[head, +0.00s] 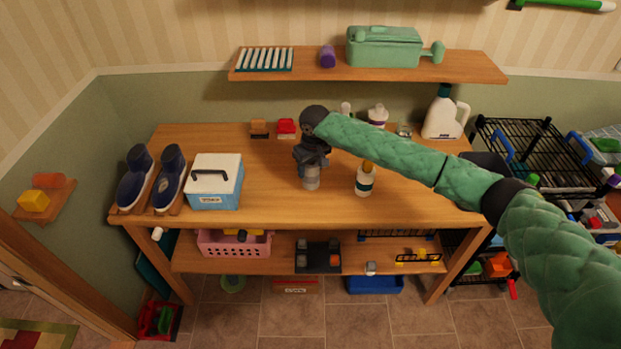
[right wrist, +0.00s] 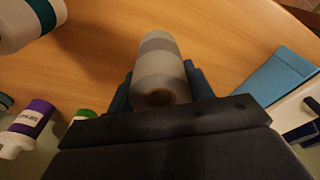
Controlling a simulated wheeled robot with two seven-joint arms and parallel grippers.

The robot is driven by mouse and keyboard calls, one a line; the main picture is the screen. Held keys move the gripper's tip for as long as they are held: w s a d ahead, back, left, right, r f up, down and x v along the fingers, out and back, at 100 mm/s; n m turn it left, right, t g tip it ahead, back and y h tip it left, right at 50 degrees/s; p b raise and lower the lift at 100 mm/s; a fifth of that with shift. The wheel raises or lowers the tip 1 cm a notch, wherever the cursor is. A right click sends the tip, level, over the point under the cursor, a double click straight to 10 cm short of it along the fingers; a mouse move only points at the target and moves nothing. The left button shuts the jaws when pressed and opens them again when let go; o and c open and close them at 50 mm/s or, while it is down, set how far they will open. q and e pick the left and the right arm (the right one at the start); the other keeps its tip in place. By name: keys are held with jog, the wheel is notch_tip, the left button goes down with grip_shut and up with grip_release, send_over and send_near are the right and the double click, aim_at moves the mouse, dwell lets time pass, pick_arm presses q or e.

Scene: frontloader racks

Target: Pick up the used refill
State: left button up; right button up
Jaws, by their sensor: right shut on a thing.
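The used refill appears to be the pale grey cylinder (head: 311,179) with a darker grey band, upright at the middle of the wooden table. In the right wrist view the cylinder (right wrist: 158,60) shows a brownish round end facing the camera. My right gripper (head: 312,167) reaches down over it from above, and its blue fingers are shut on its two sides. Whether its lower end touches the tabletop cannot be told. My left gripper is not in view.
A white bottle with a teal band (head: 365,181) stands close to the right. A blue cooler box (head: 216,192) with a white lid and dark shoes (head: 169,180) stand to the left. A white jug (head: 440,118) stands at the back right. A wall shelf (head: 308,76) hangs above.

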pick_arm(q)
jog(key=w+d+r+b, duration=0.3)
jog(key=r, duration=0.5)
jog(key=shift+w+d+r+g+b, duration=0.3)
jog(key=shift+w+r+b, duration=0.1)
pick_arm(e)
jog(key=s+d+r, duration=0.6)
jog(key=d, duration=0.4)
jog(key=shift+r, duration=0.4)
